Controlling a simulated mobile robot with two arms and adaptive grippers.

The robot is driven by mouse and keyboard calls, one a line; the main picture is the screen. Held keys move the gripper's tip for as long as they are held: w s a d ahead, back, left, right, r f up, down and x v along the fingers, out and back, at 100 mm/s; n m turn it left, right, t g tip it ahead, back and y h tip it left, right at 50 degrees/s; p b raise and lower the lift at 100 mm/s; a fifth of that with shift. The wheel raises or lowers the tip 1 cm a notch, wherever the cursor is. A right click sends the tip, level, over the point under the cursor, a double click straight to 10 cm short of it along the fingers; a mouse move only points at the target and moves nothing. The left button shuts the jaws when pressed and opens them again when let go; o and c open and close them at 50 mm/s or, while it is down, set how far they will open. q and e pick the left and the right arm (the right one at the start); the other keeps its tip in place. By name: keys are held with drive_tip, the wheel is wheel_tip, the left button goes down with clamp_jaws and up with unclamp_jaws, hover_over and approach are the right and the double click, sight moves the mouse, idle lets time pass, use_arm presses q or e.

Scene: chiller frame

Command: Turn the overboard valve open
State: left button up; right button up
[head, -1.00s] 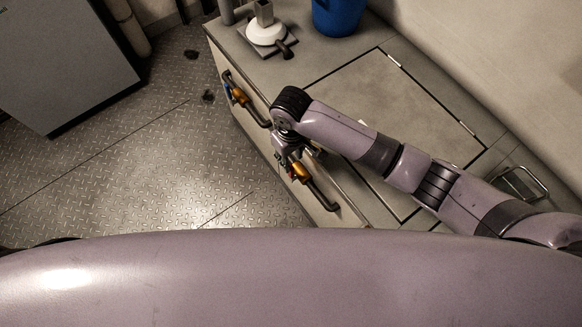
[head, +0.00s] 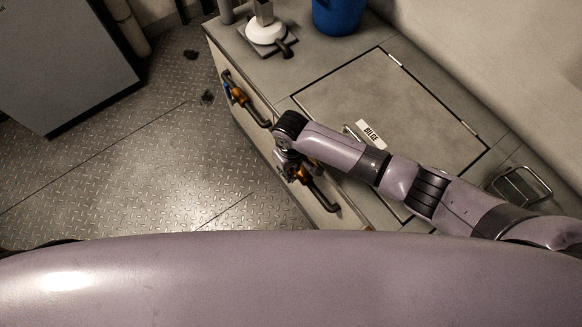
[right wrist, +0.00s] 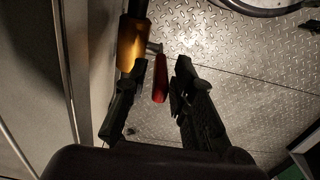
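Two brass valves sit on dark pipes along the front face of the bench; I can read no label on either. The far valve (head: 238,94) has a blue part. The near valve (head: 302,174) is partly covered by my right gripper (head: 288,163). In the right wrist view, the near valve's brass body (right wrist: 131,42) carries a red lever (right wrist: 160,80). My right gripper (right wrist: 169,65) is open there, with the red lever between its fingers. Whether a finger touches it I cannot tell. My left gripper is out of view.
The bench top has a hatch marked BILGE (head: 370,133), a blue bucket (head: 338,14) and a white-based fitting (head: 266,32). A metal handle (head: 520,185) stands at right. Open tread-plate floor (head: 150,170) lies left of the bench, with a grey cabinet (head: 65,60) beyond.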

clamp_jaws()
idle(0.5)
drive_tip(key=p, duration=0.1)
drive_tip(key=s+d+t+y+p, duration=0.1)
drive_tip(key=p, duration=0.1)
drive_tip(key=shift+s+r, duration=0.15)
drive_tip(key=shift+s, duration=0.1)
drive_tip(key=shift+s+d+f+t+y+p, duration=0.2)
drive_tip(key=shift+s+d+f+t+y, duration=0.25)
drive_tip(key=shift+t, duration=0.3)
drive_tip(key=shift+s+d+f+t+y+p, duration=0.2)
drive_tip(key=shift+s+t+y, duration=0.2)
drive_tip(key=shift+t+y, duration=0.3)
drive_tip(key=shift+s+d+f+t+y+p, duration=0.15)
drive_tip(key=shift+s+d+f+t+y, duration=0.25)
drive_tip(key=shift+t, duration=0.45)
drive_tip(key=shift+r, duration=0.1)
